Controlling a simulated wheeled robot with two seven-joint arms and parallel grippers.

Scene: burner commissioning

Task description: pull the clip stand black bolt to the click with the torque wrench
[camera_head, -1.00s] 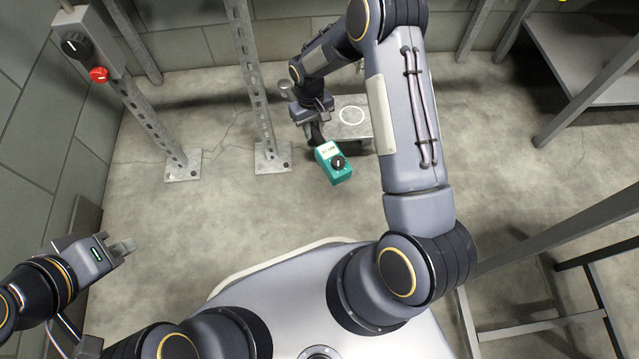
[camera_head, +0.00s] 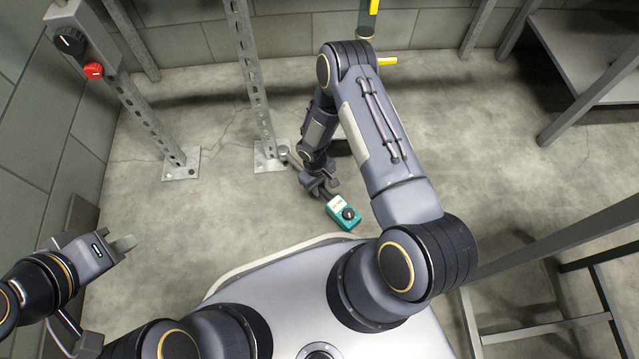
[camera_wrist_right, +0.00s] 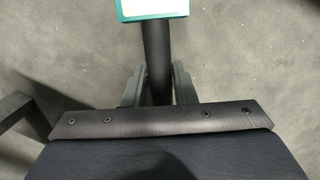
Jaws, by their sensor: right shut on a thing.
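My right gripper (camera_head: 325,189) is shut on the black shaft (camera_wrist_right: 157,62) of a tool, above the floor near the front of my base. The tool has a teal box-like head (camera_head: 343,212) with a pale label and a black knob. In the right wrist view the shaft runs between the two fingers up to the teal head (camera_wrist_right: 153,9). I take this tool to be the torque wrench, but its drive end is not clear. A small grey round part (camera_head: 283,150) shows beyond the gripper. My left gripper (camera_head: 122,246) is empty at the left.
Slotted steel posts stand on bolted foot plates (camera_head: 271,156) and (camera_head: 181,163). A control box (camera_head: 80,40) with black and red knobs tops the left post. A yellow pipe part (camera_head: 373,8) shows at the back. Grey frames (camera_head: 560,230) stand at right. Middle-left floor is clear.

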